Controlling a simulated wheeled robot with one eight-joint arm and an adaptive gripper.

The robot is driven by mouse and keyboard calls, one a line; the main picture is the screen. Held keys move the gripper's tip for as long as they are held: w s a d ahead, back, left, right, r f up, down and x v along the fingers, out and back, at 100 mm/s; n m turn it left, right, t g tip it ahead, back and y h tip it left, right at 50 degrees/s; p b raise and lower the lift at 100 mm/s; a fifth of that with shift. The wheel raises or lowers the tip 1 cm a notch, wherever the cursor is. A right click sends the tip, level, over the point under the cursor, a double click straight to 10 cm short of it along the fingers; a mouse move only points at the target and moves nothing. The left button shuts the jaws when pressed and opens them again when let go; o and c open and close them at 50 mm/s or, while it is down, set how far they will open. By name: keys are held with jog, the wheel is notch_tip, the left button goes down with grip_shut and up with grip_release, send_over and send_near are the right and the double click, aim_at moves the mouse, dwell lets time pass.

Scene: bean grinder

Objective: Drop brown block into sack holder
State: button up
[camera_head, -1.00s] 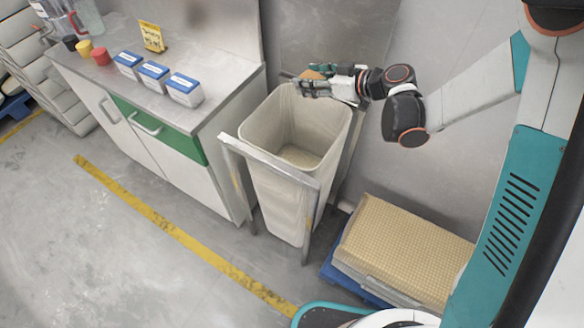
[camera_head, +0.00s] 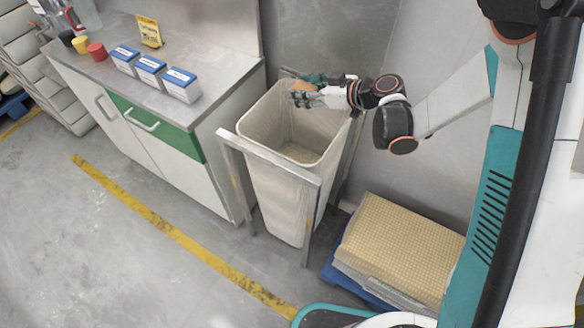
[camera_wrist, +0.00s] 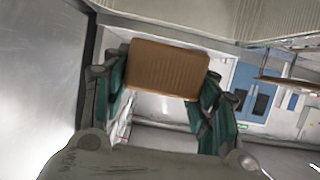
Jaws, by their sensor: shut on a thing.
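The brown block (camera_wrist: 168,70) is held between the two teal-padded fingers of my gripper (camera_wrist: 160,85) in the wrist view. In the head view the block (camera_head: 303,86) shows as a small brown patch, partly hidden by the fingers. My gripper (camera_head: 308,93) is shut on it at the far, right part of the sack holder's opening. The sack holder is a metal frame (camera_head: 268,155) with a pale open sack (camera_head: 285,195) in it. The gripper and block appear above the rim; the exact height is hard to tell. The visible sack bottom looks empty.
A cabinet with a metal counter (camera_head: 205,62) stands left of the sack holder, bearing blue-and-white boxes (camera_head: 150,70), coloured cups and a yellow sign (camera_head: 149,31). The floor in front is clear.

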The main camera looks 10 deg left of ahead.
jog(key=o, duration=1.2)
jog(key=shift+d+r, duration=0.1)
jog(key=v, duration=1.2)
jog(key=shift+s, duration=0.1)
